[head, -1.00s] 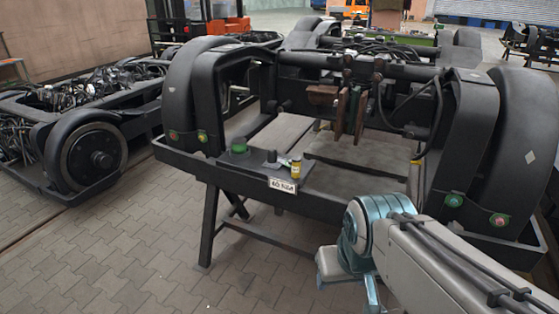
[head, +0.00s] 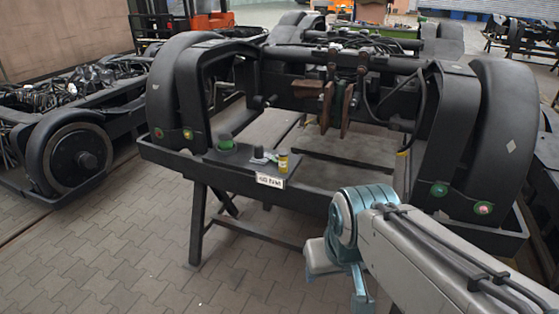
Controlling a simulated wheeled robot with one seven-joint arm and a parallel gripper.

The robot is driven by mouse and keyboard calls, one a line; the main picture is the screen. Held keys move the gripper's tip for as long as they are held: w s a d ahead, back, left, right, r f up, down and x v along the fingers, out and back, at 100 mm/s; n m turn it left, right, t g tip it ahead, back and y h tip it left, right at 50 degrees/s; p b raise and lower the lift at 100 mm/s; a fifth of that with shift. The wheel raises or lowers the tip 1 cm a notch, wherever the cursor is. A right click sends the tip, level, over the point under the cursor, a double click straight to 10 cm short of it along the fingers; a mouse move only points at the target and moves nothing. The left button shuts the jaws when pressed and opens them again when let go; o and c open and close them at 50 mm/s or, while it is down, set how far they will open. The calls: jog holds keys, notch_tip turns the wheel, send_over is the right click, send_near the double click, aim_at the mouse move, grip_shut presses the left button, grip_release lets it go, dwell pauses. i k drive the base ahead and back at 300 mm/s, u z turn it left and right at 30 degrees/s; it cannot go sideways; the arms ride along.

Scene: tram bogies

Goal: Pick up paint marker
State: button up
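Several small items stand on the near ledge of the dark bogie's tray (head: 330,195). One is a small yellow upright cylinder (head: 283,163), possibly the paint marker, but it is too small to be sure. To its left are a small dark grey item (head: 259,154) and a green, round-topped item (head: 225,142). A white card (head: 270,181) with unreadable lettering is on the ledge's front. My arm with its teal joint comes in from the lower right, in front of the tray and right of these items. I cannot see my gripper's fingers.
Trestle legs (head: 197,225) hold up the tray. Curved black wheel covers (head: 505,140) rise at both its ends. A second bogie (head: 75,150) stands at left and an orange forklift (head: 205,20) behind. The paved floor (head: 110,255) at the lower left is clear.

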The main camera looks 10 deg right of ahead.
aim_at(283, 155)
jog(key=u, duration=0.75)
jog(key=i, duration=2.55)
jog(key=z, duration=3.45)
